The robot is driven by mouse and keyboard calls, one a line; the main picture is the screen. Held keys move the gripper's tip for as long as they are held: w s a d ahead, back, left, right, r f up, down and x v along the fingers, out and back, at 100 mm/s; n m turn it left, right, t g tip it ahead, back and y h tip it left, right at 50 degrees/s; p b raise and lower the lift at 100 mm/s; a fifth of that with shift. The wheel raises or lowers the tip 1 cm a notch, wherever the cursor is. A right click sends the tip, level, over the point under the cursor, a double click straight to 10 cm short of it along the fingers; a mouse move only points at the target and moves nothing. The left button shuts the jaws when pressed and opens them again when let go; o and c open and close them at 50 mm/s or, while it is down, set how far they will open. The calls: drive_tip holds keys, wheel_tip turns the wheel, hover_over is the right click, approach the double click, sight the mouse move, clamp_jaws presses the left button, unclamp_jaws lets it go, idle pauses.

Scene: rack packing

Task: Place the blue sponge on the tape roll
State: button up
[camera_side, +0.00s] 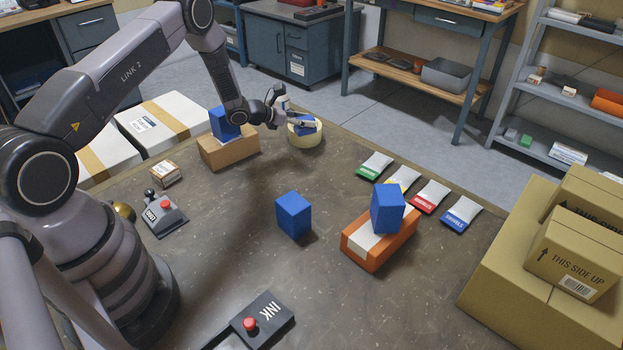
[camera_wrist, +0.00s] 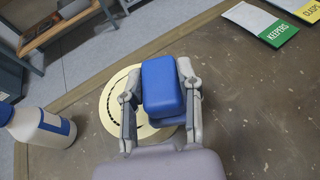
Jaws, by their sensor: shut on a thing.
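The blue sponge (camera_wrist: 163,85) is between the two fingers of my gripper (camera_wrist: 160,92), which is shut on it. In the side view the sponge (camera_side: 303,127) shows partly behind my gripper (camera_side: 300,123), right at the tape roll. The tape roll (camera_side: 305,140) is cream-coloured and lies flat near the far edge of the table. In the wrist view the tape roll (camera_wrist: 110,112) shows beneath the sponge and fingers, which cover much of it. I cannot tell whether the sponge touches the roll.
A white bottle (camera_wrist: 40,130) stands close to the roll. Blue blocks stand on a cardboard box (camera_side: 228,152), on the bare table (camera_side: 293,215) and on an orange-and-white box (camera_side: 378,241). Several labelled packets (camera_side: 430,196) lie to the right. The table's middle has free room.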

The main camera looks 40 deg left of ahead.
drive_tip(key=shift+f, duration=0.15)
drive_tip(key=o, duration=1)
drive_tip(key=shift+o, duration=0.2)
